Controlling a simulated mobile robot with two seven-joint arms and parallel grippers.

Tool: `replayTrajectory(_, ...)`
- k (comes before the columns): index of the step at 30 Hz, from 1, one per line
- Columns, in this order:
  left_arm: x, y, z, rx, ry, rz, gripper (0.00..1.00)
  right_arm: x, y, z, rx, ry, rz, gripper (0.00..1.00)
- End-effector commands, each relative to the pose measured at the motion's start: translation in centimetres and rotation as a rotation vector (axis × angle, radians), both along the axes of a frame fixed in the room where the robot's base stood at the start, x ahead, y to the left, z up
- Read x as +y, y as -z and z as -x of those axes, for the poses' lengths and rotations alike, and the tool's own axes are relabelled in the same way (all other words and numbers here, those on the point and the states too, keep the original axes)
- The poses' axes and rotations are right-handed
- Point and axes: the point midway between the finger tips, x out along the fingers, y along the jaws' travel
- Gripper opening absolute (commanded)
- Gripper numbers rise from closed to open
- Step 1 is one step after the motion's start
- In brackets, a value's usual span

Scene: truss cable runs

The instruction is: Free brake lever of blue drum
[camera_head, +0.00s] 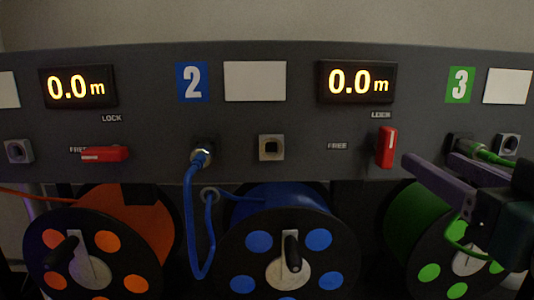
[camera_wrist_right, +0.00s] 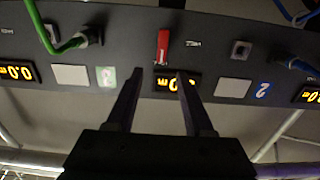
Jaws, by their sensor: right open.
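The blue drum (camera_head: 290,205) hangs below the panel section marked with a blue 2. Its red brake lever (camera_head: 387,147) stands upright on the panel, under the LOCK label (camera_head: 381,115) and right of the FREE label (camera_head: 337,146). My right gripper (camera_head: 431,158) is open and empty, to the right of the lever and apart from it. In the right wrist view, which is upside down, the red lever (camera_wrist_right: 162,47) shows beyond the gap between the open fingers (camera_wrist_right: 158,74). My left gripper is not in view.
Another red lever (camera_head: 105,154) lies horizontal at FREE above the orange drum (camera_head: 145,225). A blue cable (camera_head: 190,220) loops from a panel socket. A green cable (camera_head: 490,156) and the green drum (camera_head: 405,215) are close to my right gripper. Both displays read 0.0 m.

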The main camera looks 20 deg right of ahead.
Motion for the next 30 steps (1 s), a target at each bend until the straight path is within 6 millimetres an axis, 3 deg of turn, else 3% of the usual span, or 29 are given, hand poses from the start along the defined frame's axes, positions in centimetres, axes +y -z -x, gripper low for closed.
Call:
replayTrajectory(5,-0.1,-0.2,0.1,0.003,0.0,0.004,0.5,-0.1,-0.2,-0.9,-0.013,-0.009,0.003,0.53)
replayTrajectory(18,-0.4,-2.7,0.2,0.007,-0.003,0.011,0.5,-1.8,-0.2,-8.0,-0.011,-0.006,0.003,0.53)
replayTrajectory(24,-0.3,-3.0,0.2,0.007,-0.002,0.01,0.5,-2.2,-0.1,-9.5,-0.01,-0.006,0.001,0.53)
replayTrajectory(30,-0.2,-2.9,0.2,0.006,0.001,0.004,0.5,-2.2,0.0,-9.7,-0.01,-0.006,0.001,0.53)
